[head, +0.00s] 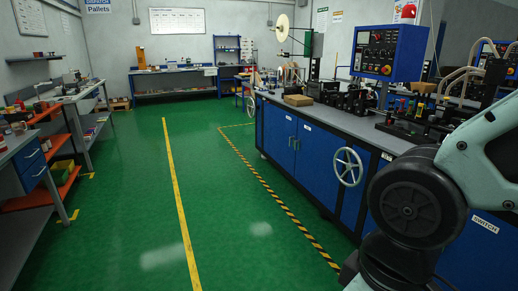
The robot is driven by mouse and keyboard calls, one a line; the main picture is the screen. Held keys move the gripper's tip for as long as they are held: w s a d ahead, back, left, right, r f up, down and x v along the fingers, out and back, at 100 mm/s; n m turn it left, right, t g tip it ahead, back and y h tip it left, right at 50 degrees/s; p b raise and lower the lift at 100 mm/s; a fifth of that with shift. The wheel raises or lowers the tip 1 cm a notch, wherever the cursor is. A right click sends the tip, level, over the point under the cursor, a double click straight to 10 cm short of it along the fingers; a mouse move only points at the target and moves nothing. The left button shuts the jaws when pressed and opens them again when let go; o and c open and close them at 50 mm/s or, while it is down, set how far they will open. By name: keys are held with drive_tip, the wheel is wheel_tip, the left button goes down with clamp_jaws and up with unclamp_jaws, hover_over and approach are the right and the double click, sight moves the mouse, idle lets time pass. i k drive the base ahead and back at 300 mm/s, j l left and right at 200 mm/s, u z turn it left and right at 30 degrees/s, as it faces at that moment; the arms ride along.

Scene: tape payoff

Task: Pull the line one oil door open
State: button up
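A long machine bench with blue cabinet doors runs along the right side of the head view. A pair of blue doors (281,136) with small handles near their meeting edge looks shut. My arm fills the lower right and hides part of the near bench front. My gripper is out of view.
The green floor (130,190) is open left of the bench, with a yellow line and a black-yellow hazard stripe (275,200). A control box (388,52) stands above the bench. Workbenches (30,165) line the left wall; another bench (175,80) stands at the back.

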sight(316, 148)
drive_tip(key=i+l, duration=0.1)
drive_tip(key=i, duration=4.1)
drive_tip(key=i+u, duration=0.55)
